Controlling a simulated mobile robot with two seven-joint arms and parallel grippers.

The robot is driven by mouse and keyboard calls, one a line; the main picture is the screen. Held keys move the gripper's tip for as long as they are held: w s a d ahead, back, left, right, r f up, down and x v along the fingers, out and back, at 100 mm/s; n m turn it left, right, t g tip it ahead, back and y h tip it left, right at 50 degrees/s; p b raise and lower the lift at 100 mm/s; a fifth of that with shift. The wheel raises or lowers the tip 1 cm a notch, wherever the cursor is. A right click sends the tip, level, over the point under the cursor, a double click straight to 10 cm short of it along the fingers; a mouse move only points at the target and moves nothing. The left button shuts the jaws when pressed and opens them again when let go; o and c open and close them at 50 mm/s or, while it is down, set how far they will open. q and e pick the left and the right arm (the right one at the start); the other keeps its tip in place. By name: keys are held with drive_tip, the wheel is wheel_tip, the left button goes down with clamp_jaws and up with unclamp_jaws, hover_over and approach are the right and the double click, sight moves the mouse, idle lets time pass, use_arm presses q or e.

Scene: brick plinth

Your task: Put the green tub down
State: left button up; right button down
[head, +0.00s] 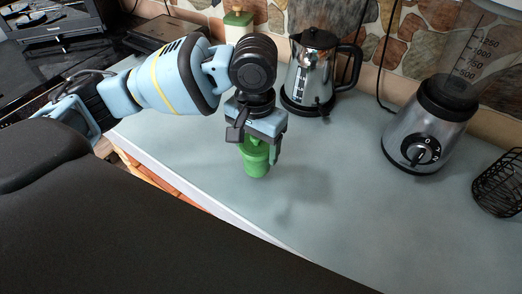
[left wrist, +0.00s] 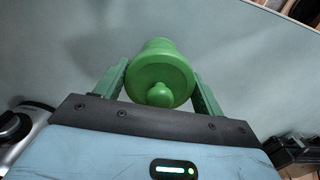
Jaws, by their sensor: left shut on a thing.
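The green tub (head: 256,161) is held by my left gripper (head: 259,150) over the grey counter (head: 330,215). In the left wrist view, the green tub (left wrist: 160,72) with its round knob stands between the two fingers of the left gripper (left wrist: 162,85), which is shut on it. The tub looks upright in the head view. A dark shadow lies on the counter to its right. I cannot tell whether its base touches the counter. My right gripper is not in view.
A steel kettle (head: 309,75) stands behind the gripper, with a green-lidded jar (head: 238,22) to its left. A blender (head: 425,130) and a black wire basket (head: 500,185) are at the right. The counter's middle and front are clear; its front edge runs diagonally nearby.

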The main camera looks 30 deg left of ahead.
use_arm(q)
drive_tip(key=shift+w+d, duration=0.15)
drive_tip(key=shift+w, duration=0.15)
drive_tip(key=shift+w+f, duration=0.15)
drive_tip(key=shift+f, duration=0.15)
wheel_tip(320, 180, down, 3)
drive_tip(key=shift+b, duration=0.3)
drive_tip(key=shift+r, duration=0.1)
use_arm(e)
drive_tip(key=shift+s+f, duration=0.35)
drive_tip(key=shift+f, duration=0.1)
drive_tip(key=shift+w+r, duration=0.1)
use_arm(q)
drive_tip(key=o, duration=1)
drive_tip(key=shift+c, duration=0.2)
